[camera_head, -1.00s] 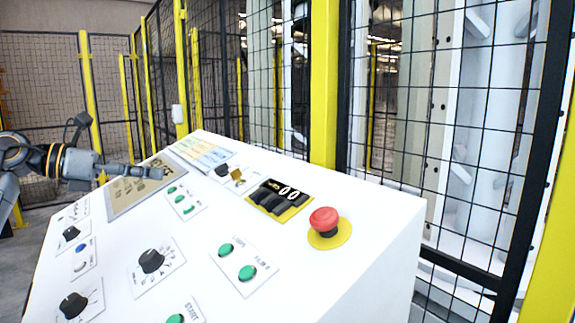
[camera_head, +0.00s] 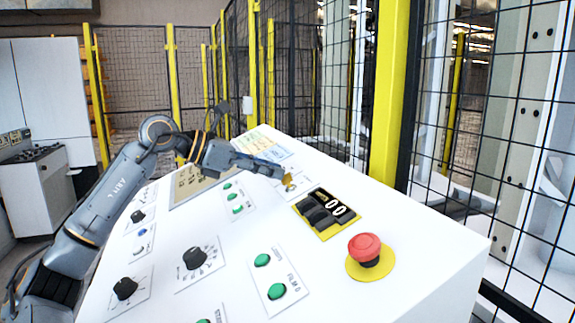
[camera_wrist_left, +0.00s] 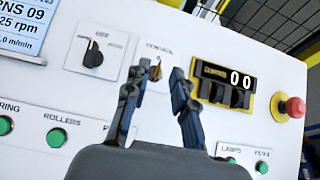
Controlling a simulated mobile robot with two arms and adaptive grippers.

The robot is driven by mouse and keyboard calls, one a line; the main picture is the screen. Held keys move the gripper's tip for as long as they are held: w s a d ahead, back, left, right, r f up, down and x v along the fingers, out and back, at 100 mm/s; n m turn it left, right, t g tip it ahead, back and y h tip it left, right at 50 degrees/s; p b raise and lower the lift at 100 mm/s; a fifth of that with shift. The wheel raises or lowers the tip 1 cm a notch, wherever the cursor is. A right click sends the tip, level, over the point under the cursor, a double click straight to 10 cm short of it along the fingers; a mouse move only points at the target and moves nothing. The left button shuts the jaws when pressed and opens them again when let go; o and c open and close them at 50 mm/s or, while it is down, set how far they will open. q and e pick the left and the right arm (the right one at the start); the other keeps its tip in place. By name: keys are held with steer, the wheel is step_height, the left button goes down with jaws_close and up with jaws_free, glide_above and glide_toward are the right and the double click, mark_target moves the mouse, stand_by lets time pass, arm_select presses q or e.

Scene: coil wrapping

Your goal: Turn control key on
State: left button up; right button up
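The control key (camera_wrist_left: 156,70) is a small gold key in the panel under a "CONTROL" label, seen in the left wrist view between my fingers. In the head view the key (camera_head: 289,181) shows just past my fingertips. My left gripper (camera_head: 280,172) reaches across the white panel (camera_head: 420,228) from the left. In the left wrist view my left gripper (camera_wrist_left: 157,80) is open, with one finger on each side of the key. I cannot tell whether the fingers touch it. My right gripper is not in view.
A black selector knob (camera_wrist_left: 95,53) sits left of the key. A counter on a yellow plate (camera_head: 326,213) and a red emergency button (camera_head: 366,249) lie to its right. Green buttons (camera_head: 263,260) are nearer. A mesh fence (camera_head: 480,120) stands behind the panel.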

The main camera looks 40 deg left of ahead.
mark_target(287, 182)
arm_select(q)
steer(key=p+x, duration=0.1)
steer(key=x, duration=0.2)
steer(key=shift+w+d+r+p, duration=0.1)
steer(key=shift+w+d+p, duration=0.1)
steer(key=shift+p, duration=0.2)
steer(key=shift+w+d+f, duration=0.15)
steer(key=shift+w+f, duration=0.2)
steer(key=shift+w, duration=0.05)
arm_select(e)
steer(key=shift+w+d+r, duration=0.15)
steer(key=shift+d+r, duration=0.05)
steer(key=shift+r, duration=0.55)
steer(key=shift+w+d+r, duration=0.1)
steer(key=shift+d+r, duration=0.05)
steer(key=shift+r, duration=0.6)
arm_select(q)
jaws_close()
